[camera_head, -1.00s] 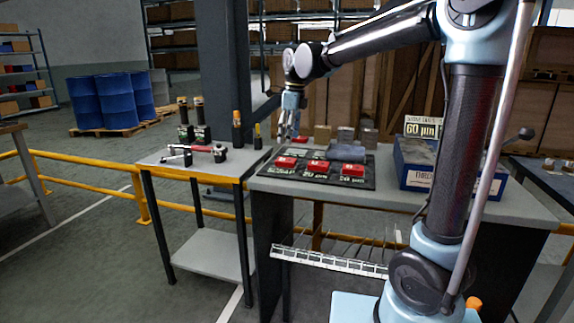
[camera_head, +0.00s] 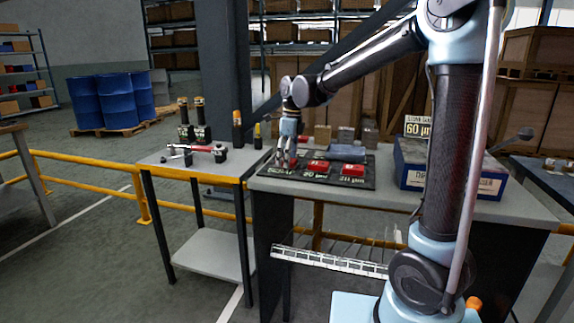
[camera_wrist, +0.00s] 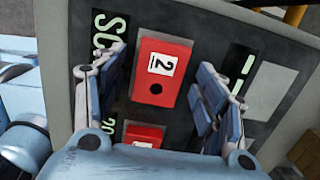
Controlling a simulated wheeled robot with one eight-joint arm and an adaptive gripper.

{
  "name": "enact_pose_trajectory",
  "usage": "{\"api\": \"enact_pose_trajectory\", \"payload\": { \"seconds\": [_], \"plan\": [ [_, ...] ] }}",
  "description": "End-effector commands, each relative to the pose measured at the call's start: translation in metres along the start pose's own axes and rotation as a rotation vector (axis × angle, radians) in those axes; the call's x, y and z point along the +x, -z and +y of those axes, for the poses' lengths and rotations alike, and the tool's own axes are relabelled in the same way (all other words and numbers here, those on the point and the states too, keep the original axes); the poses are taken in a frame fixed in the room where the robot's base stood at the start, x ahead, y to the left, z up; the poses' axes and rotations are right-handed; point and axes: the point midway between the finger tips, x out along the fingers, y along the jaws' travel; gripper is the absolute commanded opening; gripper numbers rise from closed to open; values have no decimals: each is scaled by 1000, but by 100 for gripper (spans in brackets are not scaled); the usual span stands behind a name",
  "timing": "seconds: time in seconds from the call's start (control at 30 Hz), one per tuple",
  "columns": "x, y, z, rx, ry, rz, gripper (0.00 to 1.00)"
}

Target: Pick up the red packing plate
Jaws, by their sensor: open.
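Red packing plates lie on a dark labelled mat (camera_head: 300,176) on the grey bench. In the wrist view a red plate (camera_wrist: 160,75) with a white "2" label and a dark round hole lies between my finger pads, with visible space on both sides. My gripper (camera_wrist: 163,62) is open and over this plate. In the head view my gripper (camera_head: 286,163) is down at the mat's left end and mostly hides the plate there. Two other red plates, a middle one (camera_head: 318,166) and a right one (camera_head: 353,169), show there. Part of another red plate (camera_wrist: 144,132) shows low in the wrist view.
A grey-blue folded cloth (camera_head: 346,152) lies behind the plates. Small blocks (camera_head: 323,134) stand at the back. A blue box (camera_head: 450,180) with a "60 µm" sign (camera_head: 418,126) is to the right. A side table (camera_head: 170,162) with tools stands left.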

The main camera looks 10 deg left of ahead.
Motion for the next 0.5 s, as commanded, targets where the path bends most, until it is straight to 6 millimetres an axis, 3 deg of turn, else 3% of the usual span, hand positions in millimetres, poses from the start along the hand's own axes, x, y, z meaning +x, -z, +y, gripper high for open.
{"api": "enact_pose_trajectory", "payload": {
  "seconds": [0.1,0.37,0.5],
  "plan": [
    [0,0,0,1,0,0,63],
    [0,1,-1,2,0,0,4],
    [-1,1,-1,2,0,0,3]
  ]
}}
